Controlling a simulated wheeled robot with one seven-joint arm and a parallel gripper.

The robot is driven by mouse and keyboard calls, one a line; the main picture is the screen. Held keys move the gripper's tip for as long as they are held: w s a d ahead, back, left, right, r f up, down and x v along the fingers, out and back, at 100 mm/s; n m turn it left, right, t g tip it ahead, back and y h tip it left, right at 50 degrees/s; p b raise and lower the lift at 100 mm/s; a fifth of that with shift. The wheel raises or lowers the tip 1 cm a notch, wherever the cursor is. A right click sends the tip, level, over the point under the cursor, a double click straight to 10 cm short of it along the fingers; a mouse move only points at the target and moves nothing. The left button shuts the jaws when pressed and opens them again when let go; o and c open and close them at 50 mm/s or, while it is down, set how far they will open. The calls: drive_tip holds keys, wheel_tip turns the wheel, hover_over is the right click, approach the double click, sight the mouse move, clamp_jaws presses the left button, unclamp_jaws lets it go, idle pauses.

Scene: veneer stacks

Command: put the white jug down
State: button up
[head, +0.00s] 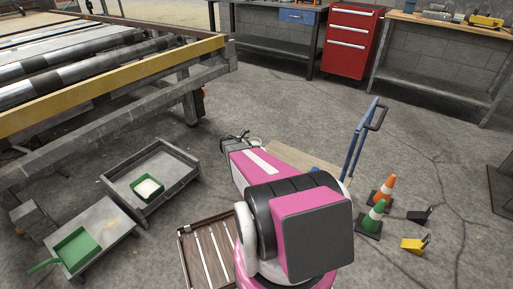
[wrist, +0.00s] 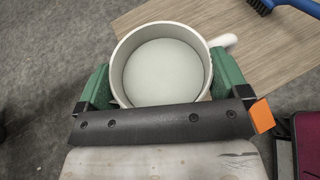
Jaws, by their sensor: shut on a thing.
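The white jug (wrist: 162,68) fills the top middle of the wrist view, seen from above into its round open mouth, with its handle on the right. The inside looks pale and plain. My gripper (wrist: 160,82) is shut on it, one green finger on each side of its wall. In the head view my gripper (head: 237,138) is at the far end of my pink arm, and only a sliver of the jug's pale rim (head: 256,140) shows. The jug is over the near-left edge of a wood-topped trolley (wrist: 265,62); whether it touches the top cannot be told.
A dark-bristled brush with a blue handle (wrist: 290,8) lies on the trolley top at upper right. The trolley's blue push handle (head: 361,138) rises on its right. Cones (head: 384,190) stand further right. Grey trays (head: 178,170) and a roller conveyor (head: 100,62) are left.

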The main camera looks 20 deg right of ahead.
drive_tip(key=s+d+f, duration=0.4)
drive_tip(key=d+f, duration=0.2)
drive_tip(key=f, duration=0.2)
drive_tip(key=shift+s+d+f, duration=0.3)
drive_tip(key=shift+s+f, duration=0.1)
drive_tip(key=shift+f, duration=0.15)
drive_tip(key=o, duration=1.2)
drive_tip(key=shift+c, duration=0.2)
